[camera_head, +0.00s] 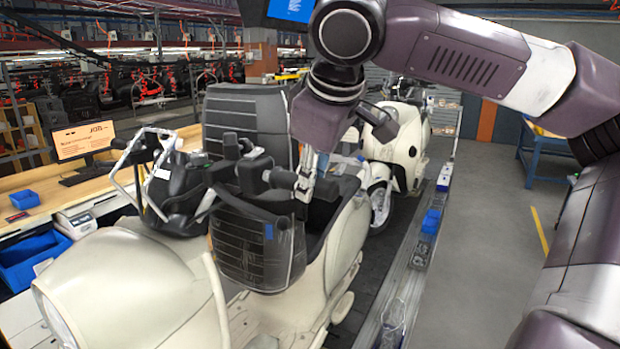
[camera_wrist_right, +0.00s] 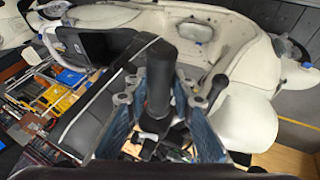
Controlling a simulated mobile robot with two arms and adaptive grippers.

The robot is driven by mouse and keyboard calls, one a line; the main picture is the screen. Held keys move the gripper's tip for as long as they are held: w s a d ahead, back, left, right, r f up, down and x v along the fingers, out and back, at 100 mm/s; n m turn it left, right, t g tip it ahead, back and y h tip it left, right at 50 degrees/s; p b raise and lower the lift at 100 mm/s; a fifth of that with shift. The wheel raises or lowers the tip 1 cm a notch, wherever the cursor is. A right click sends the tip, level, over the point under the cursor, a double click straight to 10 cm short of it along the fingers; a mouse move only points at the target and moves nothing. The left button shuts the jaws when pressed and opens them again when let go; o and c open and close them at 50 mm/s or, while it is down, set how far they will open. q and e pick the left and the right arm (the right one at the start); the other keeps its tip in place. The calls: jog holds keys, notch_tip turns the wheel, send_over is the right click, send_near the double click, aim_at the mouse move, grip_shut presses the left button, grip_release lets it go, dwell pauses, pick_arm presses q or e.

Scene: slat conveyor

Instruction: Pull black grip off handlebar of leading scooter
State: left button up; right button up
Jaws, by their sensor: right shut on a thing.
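The leading scooter (camera_head: 130,275) is cream-coloured and fills the lower left of the head view. Its handlebar carries dark levers and a black grip (camera_head: 284,179) on the side towards my right arm. My right gripper (camera_head: 304,186) comes down from above onto the outer end of this grip. In the right wrist view the black grip (camera_wrist_right: 160,75) stands between the two fingers of my right gripper (camera_wrist_right: 158,100), which are shut on it. The fingers partly hide the grip's end in the head view. My left gripper is not in view.
A second cream scooter (camera_head: 397,150) stands behind on the slat conveyor. A metal rail with blue parts (camera_head: 431,221) runs along the right side. A workbench with a monitor (camera_head: 84,141) and a blue bin (camera_head: 35,258) is at the left. The grey floor at right is clear.

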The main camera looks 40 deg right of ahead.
aim_at(334, 184)
jog(key=shift+s+d, duration=0.1)
jog(key=shift+s, duration=0.35)
dwell(0.7)
jog(key=shift+s+d+r, duration=0.1)
jog(key=shift+s+d, duration=0.1)
jog(key=shift+s, duration=0.55)
jog(key=shift+s+d, duration=0.15)
jog(key=shift+s, duration=0.6)
jog(key=shift+s+d, duration=0.15)
jog(key=shift+s, duration=0.6)
jog(key=shift+s+d, duration=0.15)
jog(key=shift+s, duration=0.55)
jog(key=shift+s+d+r, duration=0.1)
jog(key=shift+s+d, duration=0.05)
jog(key=shift+s, duration=0.6)
jog(key=shift+s+d, duration=0.15)
jog(key=shift+s, duration=0.55)
jog(key=shift+s+d+b, duration=0.2)
jog(key=shift+s+b, duration=0.1)
jog(key=shift+s, duration=0.45)
jog(key=shift+s+d+b, duration=0.15)
jog(key=shift+s+b, duration=0.15)
jog(key=shift+s, duration=0.45)
